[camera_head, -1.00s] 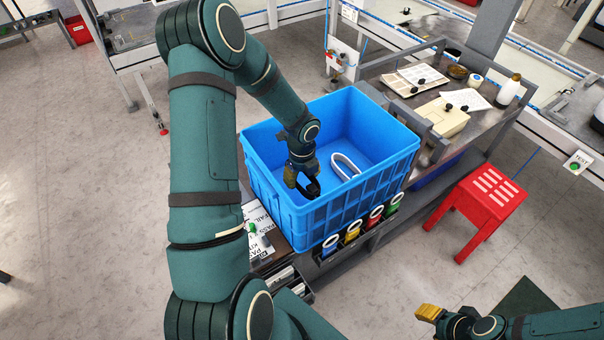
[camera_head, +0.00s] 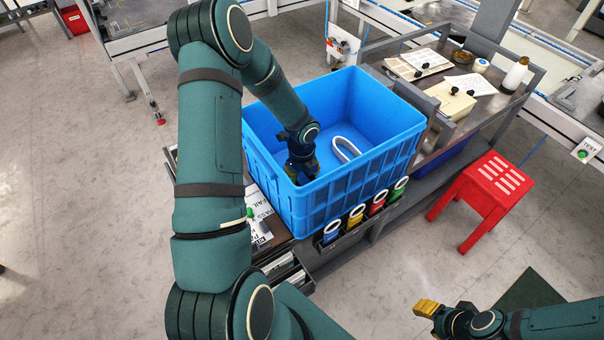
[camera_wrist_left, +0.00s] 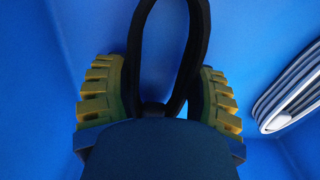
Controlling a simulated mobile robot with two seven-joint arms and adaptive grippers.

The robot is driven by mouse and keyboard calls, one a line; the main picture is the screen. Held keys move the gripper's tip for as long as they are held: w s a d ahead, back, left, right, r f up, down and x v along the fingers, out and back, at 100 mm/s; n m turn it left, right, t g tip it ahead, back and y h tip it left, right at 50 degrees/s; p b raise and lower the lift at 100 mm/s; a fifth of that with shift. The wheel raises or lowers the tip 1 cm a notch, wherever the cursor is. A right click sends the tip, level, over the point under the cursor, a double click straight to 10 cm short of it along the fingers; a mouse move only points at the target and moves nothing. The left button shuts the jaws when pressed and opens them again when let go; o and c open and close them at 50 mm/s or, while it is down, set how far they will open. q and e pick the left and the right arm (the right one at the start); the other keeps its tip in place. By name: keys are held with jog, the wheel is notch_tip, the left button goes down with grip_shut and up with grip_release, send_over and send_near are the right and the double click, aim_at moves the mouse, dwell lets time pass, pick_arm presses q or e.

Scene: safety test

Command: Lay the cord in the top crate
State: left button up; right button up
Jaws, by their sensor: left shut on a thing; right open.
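The blue top crate (camera_head: 385,165) stands on the workbench, open upward. My left gripper (camera_head: 301,172) is down inside it, toward its left part. In the left wrist view, its yellow-padded fingers (camera_wrist_left: 160,92) are shut on a black cord (camera_wrist_left: 143,45), which forms a loop extending past them. The head view does not show clearly whether this loop touches the crate floor. A pale grey-white looped cord (camera_head: 346,149) lies in the crate to the right of the gripper, apart from it; it also shows in the left wrist view (camera_wrist_left: 290,88). My right gripper (camera_head: 427,308) is open and empty, away from the crate.
A beige box (camera_head: 452,103), papers and a bottle (camera_head: 514,75) stand on the bench to the right. A red stool (camera_head: 488,190) stands on the floor at right. Another blue container (camera_head: 438,172) sits lower.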

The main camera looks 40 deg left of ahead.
dwell(0.3)
pick_arm(q)
jog(key=o, duration=1.4)
jog(key=shift+c, duration=0.2)
notch_tip(320, 180, up, 3)
jog(key=p, duration=0.2)
jog(key=shift+p, duration=0.35)
notch_tip(320, 180, up, 25)
jog(key=p, duration=1.6)
jog(key=shift+f, duration=0.15)
pick_arm(e)
notch_tip(320, 180, up, 20)
jog(key=w, duration=0.1)
jog(key=shift+w+d+f+t, duration=0.2)
jog(key=shift+w+d+t, duration=0.1)
jog(key=shift+w+d, duration=0.05)
